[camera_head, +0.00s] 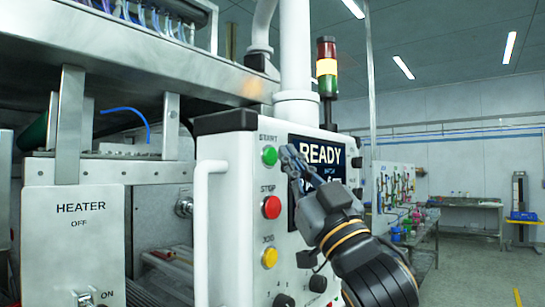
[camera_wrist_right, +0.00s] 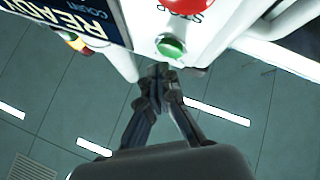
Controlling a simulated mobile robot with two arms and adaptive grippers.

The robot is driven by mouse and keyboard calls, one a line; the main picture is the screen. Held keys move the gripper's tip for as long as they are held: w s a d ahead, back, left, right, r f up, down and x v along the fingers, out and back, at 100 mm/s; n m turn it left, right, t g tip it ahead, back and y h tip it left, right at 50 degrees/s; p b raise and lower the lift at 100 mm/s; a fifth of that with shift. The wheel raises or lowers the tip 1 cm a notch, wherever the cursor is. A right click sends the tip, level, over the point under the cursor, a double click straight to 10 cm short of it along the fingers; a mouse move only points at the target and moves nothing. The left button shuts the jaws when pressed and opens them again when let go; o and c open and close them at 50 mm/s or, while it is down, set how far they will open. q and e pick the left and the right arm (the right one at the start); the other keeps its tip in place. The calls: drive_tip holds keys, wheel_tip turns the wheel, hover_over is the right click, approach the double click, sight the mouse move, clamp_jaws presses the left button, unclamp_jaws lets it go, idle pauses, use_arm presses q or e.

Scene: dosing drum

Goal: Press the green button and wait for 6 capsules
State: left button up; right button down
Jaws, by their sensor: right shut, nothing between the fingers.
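The green button (camera_head: 270,156), labelled START, is at the top of the button column on a white control panel (camera_head: 235,235). My right gripper (camera_head: 287,156) is shut and empty, its fingertips just right of the button in the head view. In the right wrist view the green button (camera_wrist_right: 171,47) is just beyond the closed fingertips (camera_wrist_right: 160,70). I cannot tell whether they touch it. The panel's display (camera_head: 322,160) reads READY; its lower part is partly hidden by my gripper. No capsules can be made out. My left gripper is not in view.
Below the green button are a red STOP button (camera_head: 271,207) and a yellow button (camera_head: 269,257). A white handle (camera_head: 202,225) sticks out at the panel's left.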

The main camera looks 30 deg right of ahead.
drive_tip(key=shift+w+a, duration=0.2)
drive_tip(key=shift+w, duration=0.2)
